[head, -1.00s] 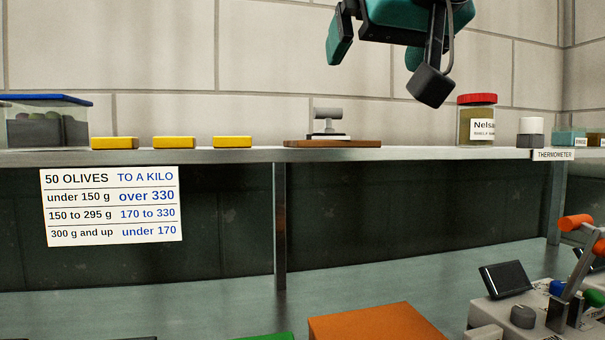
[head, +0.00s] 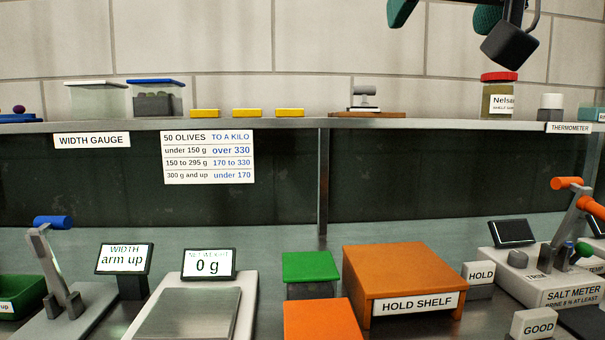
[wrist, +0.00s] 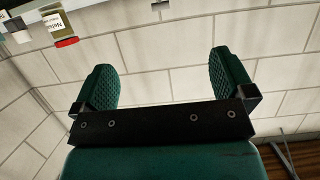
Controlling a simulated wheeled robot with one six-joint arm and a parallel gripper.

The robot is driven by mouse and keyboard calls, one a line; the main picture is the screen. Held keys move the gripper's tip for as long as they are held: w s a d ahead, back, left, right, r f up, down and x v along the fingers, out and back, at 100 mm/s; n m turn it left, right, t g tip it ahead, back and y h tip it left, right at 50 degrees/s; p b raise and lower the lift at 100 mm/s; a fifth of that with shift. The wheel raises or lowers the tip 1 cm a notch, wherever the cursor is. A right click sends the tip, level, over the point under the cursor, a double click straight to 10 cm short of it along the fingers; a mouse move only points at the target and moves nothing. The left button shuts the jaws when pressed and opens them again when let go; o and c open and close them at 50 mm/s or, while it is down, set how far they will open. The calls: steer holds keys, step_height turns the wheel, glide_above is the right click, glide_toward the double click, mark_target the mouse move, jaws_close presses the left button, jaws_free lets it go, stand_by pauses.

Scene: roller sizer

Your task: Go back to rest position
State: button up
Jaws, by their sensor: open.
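My gripper (wrist: 166,85) is open and empty in the wrist view, its two green ridged pads wide apart with only the white block wall between and beyond them. In the head view part of my gripper (head: 445,15) shows at the top right edge, raised above the shelf and cut off by the frame. It touches nothing that I can see.
A steel shelf (head: 290,124) carries a red-lidded jar (head: 499,98), yellow blocks (head: 247,113) and lidded boxes. Below stand a scale (head: 190,310) reading 0 g, an orange hold shelf (head: 400,268), a width gauge (head: 60,270) and a salt meter (head: 540,265).

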step_height(320, 180, down, 19)
steer(key=a+n+g+y, duration=0.1)
steer(key=a+n+g, duration=0.1)
steer(key=n+g, duration=0.3)
steer(key=s+d+f+n+g+y, duration=0.1)
steer(key=s+d+f+g+y, duration=0.1)
steer(key=s+f+g, duration=1)
steer(key=s+r+t+p, duration=0.2)
steer(key=r+p, duration=0.7)
steer(key=p, duration=0.6)
steer(key=shift+s+a+t+p, duration=0.15)
steer(key=shift+s+t+p, duration=0.25)
steer(key=shift+s, duration=0.25)
